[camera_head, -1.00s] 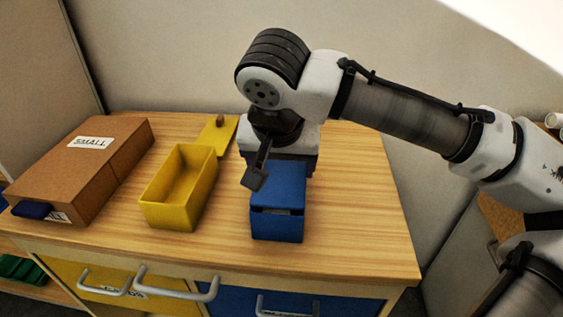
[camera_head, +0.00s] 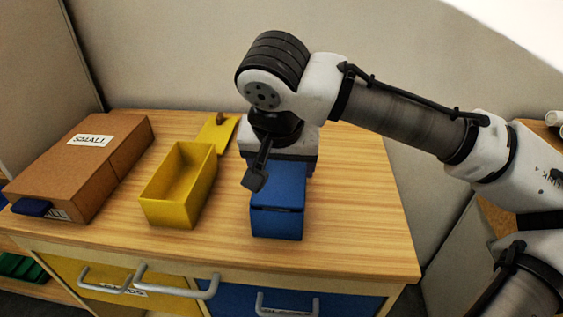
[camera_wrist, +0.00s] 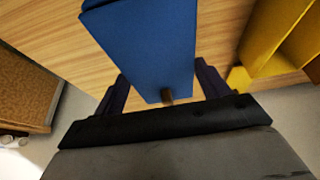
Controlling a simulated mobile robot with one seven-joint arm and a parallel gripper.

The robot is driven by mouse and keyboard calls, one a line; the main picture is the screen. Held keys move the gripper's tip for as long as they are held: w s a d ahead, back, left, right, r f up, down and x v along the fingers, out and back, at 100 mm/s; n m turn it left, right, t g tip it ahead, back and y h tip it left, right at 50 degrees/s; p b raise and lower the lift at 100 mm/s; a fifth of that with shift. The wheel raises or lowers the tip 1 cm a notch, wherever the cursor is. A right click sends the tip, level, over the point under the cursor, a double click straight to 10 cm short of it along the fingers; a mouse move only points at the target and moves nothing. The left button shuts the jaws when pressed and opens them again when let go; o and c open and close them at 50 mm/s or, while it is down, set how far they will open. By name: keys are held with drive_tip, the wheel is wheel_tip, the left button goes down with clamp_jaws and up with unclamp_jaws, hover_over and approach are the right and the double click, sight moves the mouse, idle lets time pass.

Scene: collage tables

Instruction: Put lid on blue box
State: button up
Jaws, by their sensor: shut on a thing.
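The blue box (camera_head: 277,224) stands on the wooden table top, right of the yellow box. The blue lid (camera_head: 283,186) lies over its top, with a thin dark seam between them at the front. In the wrist view the blue lid (camera_wrist: 150,45) reaches back between the two dark fingers of my gripper (camera_wrist: 163,86), with a brown knob (camera_wrist: 167,96) at its near end. My gripper is shut on the blue lid. In the head view my wrist hides the fingers and the lid's rear end. I cannot tell whether the lid is fully seated.
An open yellow box (camera_head: 177,190) stands left of the blue box, with a yellow lid (camera_head: 217,134) behind it. A brown box (camera_head: 90,165) labelled SMALL lies at the far left. The table is clear right of the blue box. Drawer handles (camera_head: 180,285) stick out at the front.

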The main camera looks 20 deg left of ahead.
drive_tip(key=shift+s+f, duration=0.1)
drive_tip(key=shift+f, duration=0.15)
drive_tip(key=o, duration=1.1)
drive_tip(key=shift+f, duration=0.1)
drive_tip(key=shift+c, duration=0.2)
drive_tip(key=shift+r+p, duration=3.1)
drive_tip(key=shift+r, duration=0.6)
drive_tip(key=shift+f, duration=0.1)
